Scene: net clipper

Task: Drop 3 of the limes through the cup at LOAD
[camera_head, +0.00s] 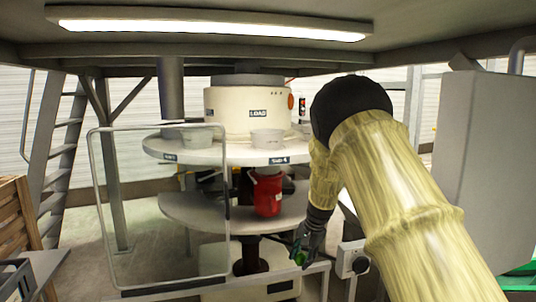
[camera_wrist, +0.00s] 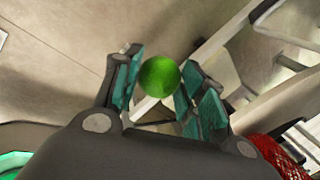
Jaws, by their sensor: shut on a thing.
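My gripper (camera_head: 303,250) is low in the head view, to the right of the lower round shelf. It is shut on a green lime (camera_wrist: 159,77), which sits between the teal finger pads in the wrist view; a bit of the lime (camera_head: 300,258) also shows in the head view. The LOAD label (camera_head: 258,113) is on the cream drum above the upper round plate. A pale cup (camera_head: 267,138) stands on the upper plate just under that label. My gripper is below and to the right of this cup, apart from it. The cup's inside is hidden.
The upper plate (camera_head: 220,154) also bears another pale cup (camera_head: 195,136) at left. A red container (camera_head: 266,193) hangs above the lower shelf (camera_head: 185,214). A clear framed panel (camera_head: 150,200) stands at front left. A rail (camera_head: 215,282) crosses the front. A grey cabinet (camera_head: 485,165) is at right.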

